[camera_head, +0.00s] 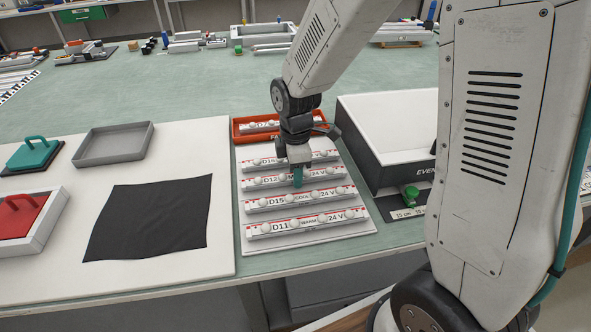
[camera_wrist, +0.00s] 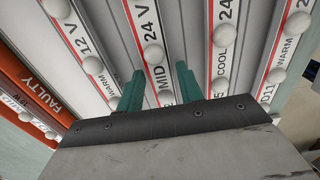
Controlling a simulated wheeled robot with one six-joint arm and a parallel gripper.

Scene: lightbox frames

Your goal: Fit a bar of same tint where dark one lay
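My gripper (camera_head: 298,178) points down over the D12 bar (camera_head: 265,183), its teal fingers parted. In the wrist view the fingers (camera_wrist: 158,88) stand on either side of the bar marked MID and 24 V (camera_wrist: 150,35); contact cannot be told. Bars D16 (camera_head: 262,163), D15 (camera_head: 263,205) and D11 (camera_head: 270,230) lie beside it on the pale tray (camera_head: 300,249). In the wrist view D15 reads COOL (camera_wrist: 225,55) and D11 reads WARM (camera_wrist: 288,50). A bar marked MID (camera_wrist: 12,105) lies in the red FAULTY bin (camera_head: 239,131). The white lightbox (camera_head: 395,112) is right; its inside is largely hidden.
A black cloth (camera_head: 150,218) lies on the white board (camera_head: 215,262) at left. An empty grey tray (camera_head: 113,145) and teal- and red-handled blocks (camera_head: 34,152) (camera_head: 18,215) are further left. A green knob (camera_head: 411,195) stands before the lightbox. The green bench behind has free room.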

